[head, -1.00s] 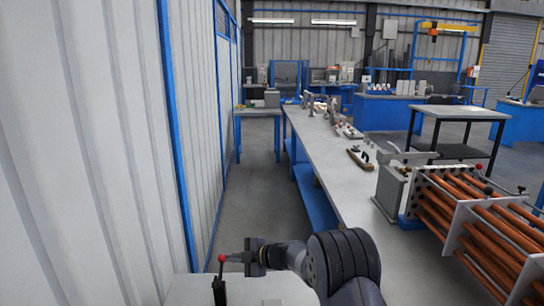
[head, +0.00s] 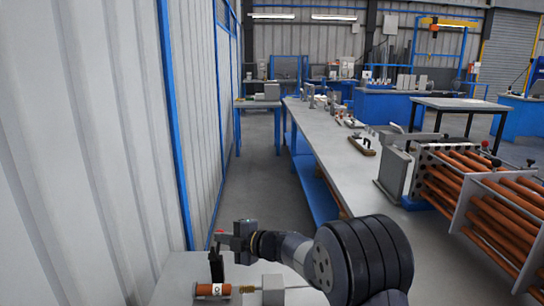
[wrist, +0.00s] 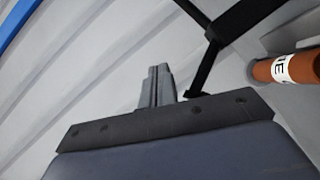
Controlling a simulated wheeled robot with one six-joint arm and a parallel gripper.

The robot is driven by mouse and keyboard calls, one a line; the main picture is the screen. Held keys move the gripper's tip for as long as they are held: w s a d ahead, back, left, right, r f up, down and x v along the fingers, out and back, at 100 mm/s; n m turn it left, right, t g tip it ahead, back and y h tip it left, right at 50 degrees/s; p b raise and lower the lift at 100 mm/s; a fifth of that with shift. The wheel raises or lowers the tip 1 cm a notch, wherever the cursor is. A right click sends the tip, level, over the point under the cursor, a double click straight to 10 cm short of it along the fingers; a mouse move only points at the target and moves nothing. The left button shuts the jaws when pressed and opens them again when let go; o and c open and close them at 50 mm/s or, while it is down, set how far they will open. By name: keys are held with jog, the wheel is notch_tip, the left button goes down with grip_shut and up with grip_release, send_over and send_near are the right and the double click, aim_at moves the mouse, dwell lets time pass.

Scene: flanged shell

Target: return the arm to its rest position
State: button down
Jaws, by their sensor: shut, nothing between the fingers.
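My arm reaches in from the bottom right of the head view. My gripper (head: 222,239) points left at its end, above a light surface. In the wrist view my gripper (wrist: 157,72) shows its two grey fingers pressed together, with nothing between them. Close by stands a black upright fixture (head: 216,264) with a red knob (head: 219,232) near the fingertips. I cannot tell whether they touch. An orange cylinder with a white label (head: 212,290) lies below the gripper; it also shows at the right of the wrist view (wrist: 290,68).
A light work surface (head: 183,272) is below the arm. A grey block with a rod (head: 273,289) lies on it. A ribbed wall (head: 80,150) runs close on the left. A long bench (head: 345,165) and a bundle of orange tubes (head: 480,205) stand right. The aisle floor is clear.

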jog(key=s+a+r+v, duration=0.1)
jog(key=s+v, duration=0.1)
jog(key=v, duration=0.9)
jog(key=shift+a, duration=0.2)
